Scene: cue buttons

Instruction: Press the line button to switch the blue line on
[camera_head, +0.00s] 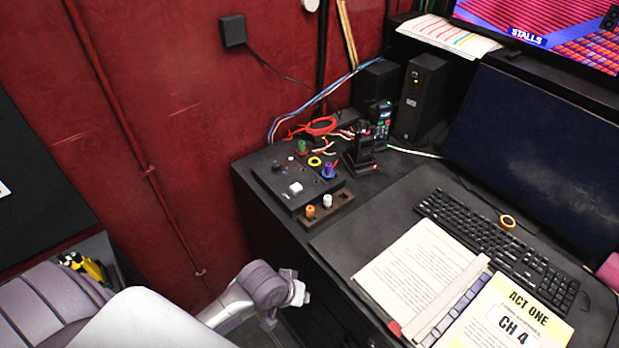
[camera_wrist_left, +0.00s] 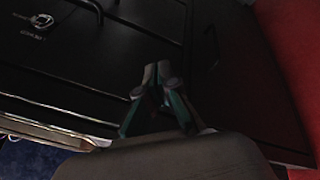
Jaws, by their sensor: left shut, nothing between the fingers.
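A black control box (camera_head: 285,181) sits at the desk's near left corner in the head view. I cannot read which one is marked as the line button, and no lit blue lamp is clear. My left arm's wrist is below and in front of the box, off the desk's left side. My left gripper (camera_wrist_left: 158,83) is shut and empty in the left wrist view, before dark drawer fronts. My right gripper is not in view.
A wooden holder (camera_head: 342,198) with orange and white pegs stands at the box's near side. A black handset stand (camera_head: 361,155) and red cable (camera_head: 318,126) are behind it. An open script (camera_head: 420,275), keyboard (camera_head: 495,240) and monitor (camera_head: 540,150) fill the right.

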